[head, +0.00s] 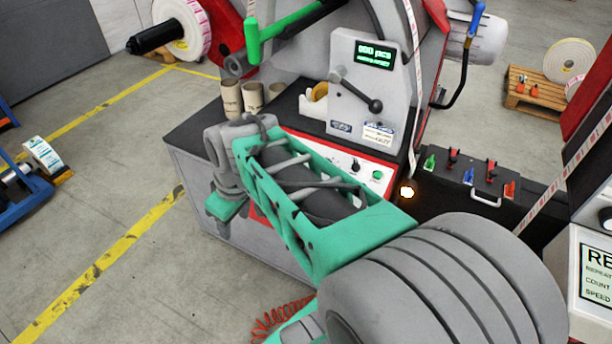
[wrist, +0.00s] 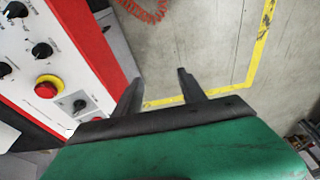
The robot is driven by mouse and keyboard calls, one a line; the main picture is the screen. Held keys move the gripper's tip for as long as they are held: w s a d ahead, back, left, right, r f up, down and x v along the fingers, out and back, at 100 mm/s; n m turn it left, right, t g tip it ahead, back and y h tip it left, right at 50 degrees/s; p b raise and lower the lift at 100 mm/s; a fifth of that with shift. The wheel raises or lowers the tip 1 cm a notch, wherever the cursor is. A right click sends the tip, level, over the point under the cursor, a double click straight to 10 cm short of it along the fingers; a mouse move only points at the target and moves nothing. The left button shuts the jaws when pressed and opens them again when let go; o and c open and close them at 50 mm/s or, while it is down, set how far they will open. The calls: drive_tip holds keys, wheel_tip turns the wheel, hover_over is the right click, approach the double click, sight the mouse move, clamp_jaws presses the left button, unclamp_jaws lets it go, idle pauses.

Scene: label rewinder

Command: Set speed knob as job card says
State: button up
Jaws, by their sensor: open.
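The control panel (wrist: 40,55) shows at the left of the wrist view. It is white with a red border and carries black knobs (wrist: 42,49), a red emergency stop button (wrist: 48,87) on yellow, and a small switch (wrist: 78,105). Their labels are too blurred to tell which is the speed knob. In the head view the panel (head: 340,157) is partly hidden behind my arm. My gripper (wrist: 160,78) is open and empty, to the right of the panel, with bare floor beyond its fingers. The job card (head: 597,270) is cut off at the right edge; "REPEAT", "COUNT" and "SPEED" show, but no values.
The rewinder's green display (head: 374,55) and black lever (head: 365,98) stand above the panel. Cardboard cores (head: 252,97) and a tape roll (head: 316,92) sit on the bench. A black case (head: 460,195) with coloured clips lies to the right.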

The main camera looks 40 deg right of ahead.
drive_tip(key=w+d+r+n+y+p, duration=0.25)
drive_tip(key=d+n+p, duration=0.2)
drive_tip(key=d, duration=0.85)
drive_tip(key=s+d+f+n+p, duration=0.1)
drive_tip(key=s+d+f+n, duration=0.15)
drive_tip(key=d, duration=0.45)
drive_tip(key=s+d+f+n+p, duration=0.1)
drive_tip(key=s+d+f+n, duration=0.1)
drive_tip(key=d+n, duration=0.35)
drive_tip(key=shift+m+t+y, duration=0.3)
drive_tip(key=shift+m+y, duration=0.05)
drive_tip(key=shift+m, duration=0.5)
drive_tip(key=f, duration=0.2)
drive_tip(key=w+f+p, duration=0.1)
drive_tip(key=w+f, duration=0.1)
drive_tip(key=f, duration=0.1)
drive_tip(key=shift+w+a+f, duration=0.25)
drive_tip(key=shift+a+f, duration=0.05)
drive_tip(key=shift+w+a+f+p, duration=0.1)
drive_tip(key=shift+f+p, duration=0.2)
drive_tip(key=shift+f, duration=0.2)
clamp_jaws()
